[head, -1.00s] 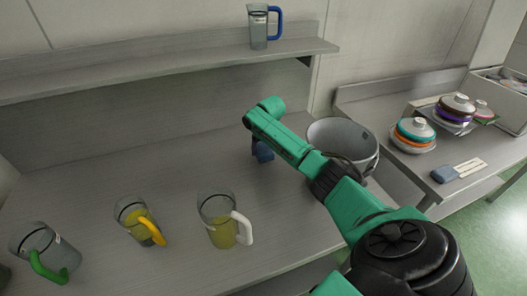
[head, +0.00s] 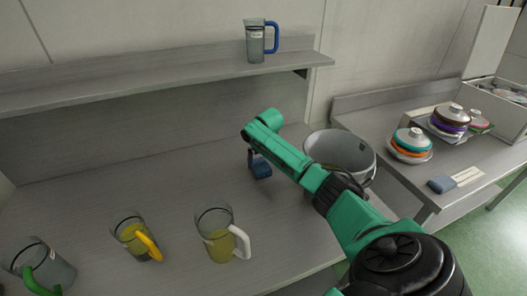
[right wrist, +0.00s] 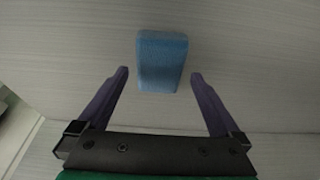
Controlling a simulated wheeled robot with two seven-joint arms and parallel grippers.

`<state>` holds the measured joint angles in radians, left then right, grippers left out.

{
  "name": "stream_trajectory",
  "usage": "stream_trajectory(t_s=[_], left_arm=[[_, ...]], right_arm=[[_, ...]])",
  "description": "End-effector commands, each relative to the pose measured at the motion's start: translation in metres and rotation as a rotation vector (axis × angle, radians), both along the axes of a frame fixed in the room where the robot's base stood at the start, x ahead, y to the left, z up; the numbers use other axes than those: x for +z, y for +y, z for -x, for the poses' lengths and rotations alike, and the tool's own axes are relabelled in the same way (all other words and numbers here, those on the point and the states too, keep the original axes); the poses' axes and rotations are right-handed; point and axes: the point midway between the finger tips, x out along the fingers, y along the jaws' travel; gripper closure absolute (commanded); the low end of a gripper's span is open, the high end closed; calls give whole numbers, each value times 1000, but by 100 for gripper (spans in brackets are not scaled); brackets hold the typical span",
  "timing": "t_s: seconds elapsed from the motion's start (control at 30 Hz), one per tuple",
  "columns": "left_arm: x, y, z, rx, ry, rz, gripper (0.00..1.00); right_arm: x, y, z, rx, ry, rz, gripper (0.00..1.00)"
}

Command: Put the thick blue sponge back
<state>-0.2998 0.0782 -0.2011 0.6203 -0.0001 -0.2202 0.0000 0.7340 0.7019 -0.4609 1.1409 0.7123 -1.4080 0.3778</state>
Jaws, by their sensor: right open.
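A thick blue sponge (head: 261,168) lies on the grey metal table, near the arm's end in the head view. In the right wrist view the blue sponge (right wrist: 162,60) sits between and slightly beyond the fingertips, with a gap on each side. My right gripper (right wrist: 160,74) is open and empty. In the head view the right gripper (head: 254,162) is partly hidden behind its own arm, beside the sponge. A second, flatter-looking blue sponge (head: 441,185) lies on the right-hand table beside a pale label strip (head: 468,176). My left gripper is not in view.
A metal bucket (head: 340,150) stands close to my right arm. Three pitchers with green, yellow (head: 133,238) and white (head: 220,236) handles stand along the front. A blue-handled pitcher (head: 255,42) is on the shelf (head: 150,78). Stacked lidded dishes (head: 411,147) are on the right table.

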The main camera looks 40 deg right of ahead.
Motion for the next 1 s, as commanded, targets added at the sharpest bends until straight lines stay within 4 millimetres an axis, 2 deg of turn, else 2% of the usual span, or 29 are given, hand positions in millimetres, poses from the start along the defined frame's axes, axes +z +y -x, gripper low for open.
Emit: stream_trajectory(t_s=[0.2,0.3,0.4,1.0], left_arm=[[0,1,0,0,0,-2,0],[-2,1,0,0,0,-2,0],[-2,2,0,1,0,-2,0],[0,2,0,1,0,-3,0]], right_arm=[[57,5,16,2,-5,2,0],[77,8,22,0,-4,0,0],[89,9,26,-1,-1,0,0],[95,9,27,0,0,0,0]])
